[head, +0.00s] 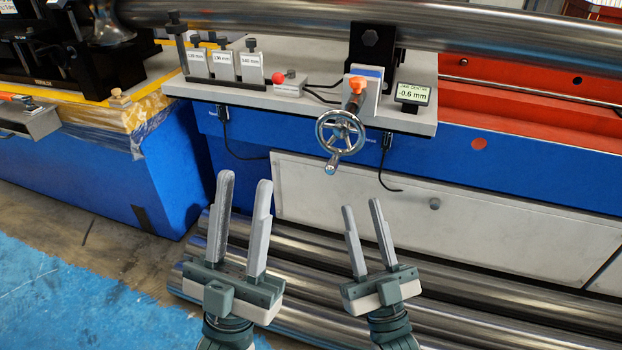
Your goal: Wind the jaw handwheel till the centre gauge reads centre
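The jaw handwheel (340,122) is a small chrome wheel with a crank handle (332,164) at its lower rim. It is mounted below an orange knob (357,85) on the front of the grey shelf. The centre gauge (412,93) to its right has a lit display reading -0.6 mm. My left gripper (245,185) is open and empty, below and left of the handwheel. My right gripper (361,207) is open and empty, below the handwheel. Neither gripper touches the wheel.
A large steel tube (450,25) runs across the top, by a black jaw block (371,42). Labelled blocks (222,64) and a red knob (278,77) stand on the shelf (320,50). More tubes (480,310) lie on the floor. Cables hang below the shelf.

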